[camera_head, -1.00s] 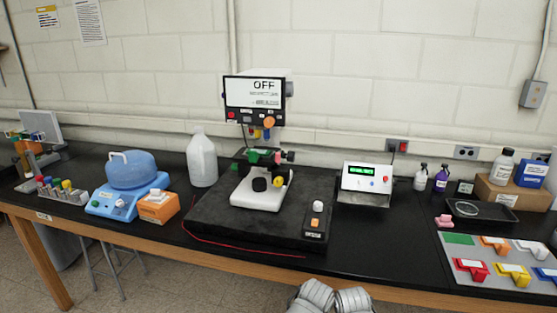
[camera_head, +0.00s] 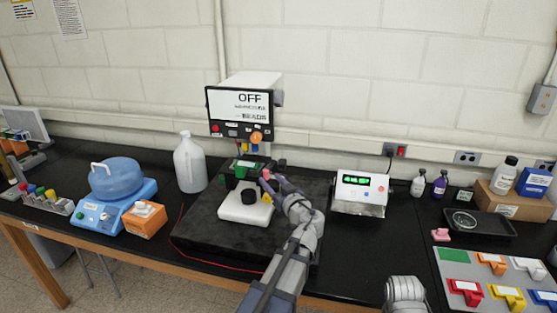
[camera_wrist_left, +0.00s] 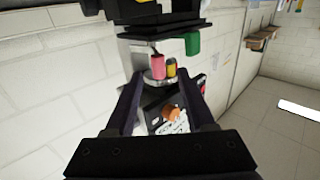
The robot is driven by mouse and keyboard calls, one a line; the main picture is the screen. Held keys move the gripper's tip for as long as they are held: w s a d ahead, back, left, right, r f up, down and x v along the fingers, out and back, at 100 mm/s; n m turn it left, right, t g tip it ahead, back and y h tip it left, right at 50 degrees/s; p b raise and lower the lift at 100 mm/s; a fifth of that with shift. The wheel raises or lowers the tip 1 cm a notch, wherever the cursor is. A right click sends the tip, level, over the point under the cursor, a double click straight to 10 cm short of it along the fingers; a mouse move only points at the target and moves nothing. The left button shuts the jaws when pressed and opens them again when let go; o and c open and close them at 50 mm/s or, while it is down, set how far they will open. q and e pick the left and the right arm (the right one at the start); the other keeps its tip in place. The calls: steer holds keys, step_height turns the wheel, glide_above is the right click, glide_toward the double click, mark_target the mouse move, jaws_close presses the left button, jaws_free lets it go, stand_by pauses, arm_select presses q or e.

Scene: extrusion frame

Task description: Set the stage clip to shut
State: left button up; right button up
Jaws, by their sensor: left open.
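The microscope (camera_head: 243,206) has a white base, a black stage and a screen reading OFF. On its stage are a green piece (camera_head: 243,166) and a small pink piece (camera_head: 267,174); I cannot tell for sure which is the stage clip or how it is set. My left gripper (camera_head: 270,181) is at the stage's right side, by the pink piece. In the left wrist view its jaws (camera_wrist_left: 161,82) are apart, with a pink cylinder (camera_wrist_left: 158,66) and a yellow one (camera_wrist_left: 171,67) seen between the fingertips. A green piece (camera_wrist_left: 193,43) hangs beside them. Contact is unclear. My right gripper is out of view.
The microscope stands on a black mat (camera_head: 196,228). A white bottle (camera_head: 190,165) and a blue-based device (camera_head: 100,212) stand left. A meter box (camera_head: 360,190) with a green display is close right of my arm. Coloured blocks lie on a board (camera_head: 483,278) at far right.

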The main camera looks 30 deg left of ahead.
arm_select(q)
steer(key=shift+w+r, duration=0.2)
steer(key=shift+r, duration=0.05)
steer(key=shift+x, duration=3.9)
jaws_close()
